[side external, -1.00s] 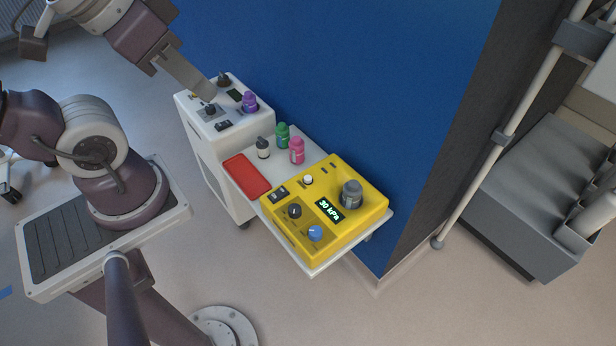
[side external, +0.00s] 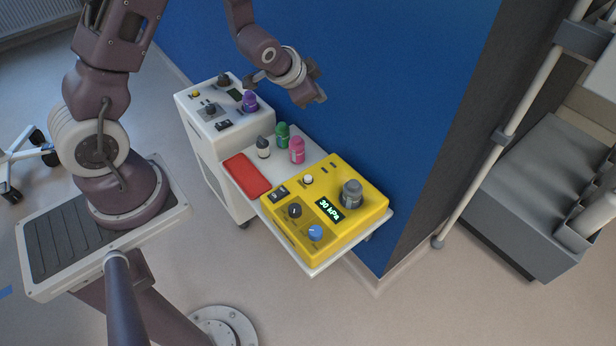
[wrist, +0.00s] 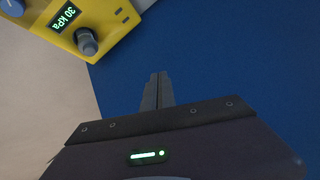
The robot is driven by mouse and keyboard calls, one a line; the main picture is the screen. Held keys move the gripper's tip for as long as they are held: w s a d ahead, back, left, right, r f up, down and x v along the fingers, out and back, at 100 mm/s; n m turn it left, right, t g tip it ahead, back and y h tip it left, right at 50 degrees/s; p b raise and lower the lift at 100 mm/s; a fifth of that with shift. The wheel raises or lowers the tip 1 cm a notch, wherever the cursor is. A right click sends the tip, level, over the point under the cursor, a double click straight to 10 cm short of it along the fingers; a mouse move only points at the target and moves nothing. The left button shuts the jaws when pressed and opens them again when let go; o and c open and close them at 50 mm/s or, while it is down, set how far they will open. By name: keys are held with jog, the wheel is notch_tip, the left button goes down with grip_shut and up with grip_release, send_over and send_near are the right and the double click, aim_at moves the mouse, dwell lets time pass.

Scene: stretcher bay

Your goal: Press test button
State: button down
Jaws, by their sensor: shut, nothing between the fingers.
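A yellow device (side external: 278,224) with a lit "30 kPa" display (side external: 329,210) lies on the shelf. It carries a white round button (side external: 308,179), a black knob (side external: 295,211), a blue knob (side external: 315,233), a black rocker switch (side external: 279,193) and a grey knob (side external: 352,193). A small yellow button (side external: 196,94) sits on the white unit. No label tells me which is the test button. My gripper (side external: 316,98) is shut and empty, in front of the blue wall. In the wrist view its fingers (wrist: 157,90) are together, apart from the yellow device (wrist: 110,22).
A white unit (side external: 207,160) stands left of the shelf (side external: 317,266). The blue wall (side external: 400,90) rises behind.

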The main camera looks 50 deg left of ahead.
notch_tip(320, 180, down, 9)
jog(key=a+m, duration=0.1)
jog(key=m, duration=0.1)
jog(key=m+t, duration=0.1)
jog(key=m, duration=0.1)
send_over(306, 179)
notch_tip(306, 179, down, 8)
jog(key=shift+s+r+h, duration=0.15)
jog(key=shift+r+h, duration=0.05)
jog(key=shift+h, duration=0.2)
jog(key=shift+f, duration=4.4)
jog(key=shift+f, duration=0.4)
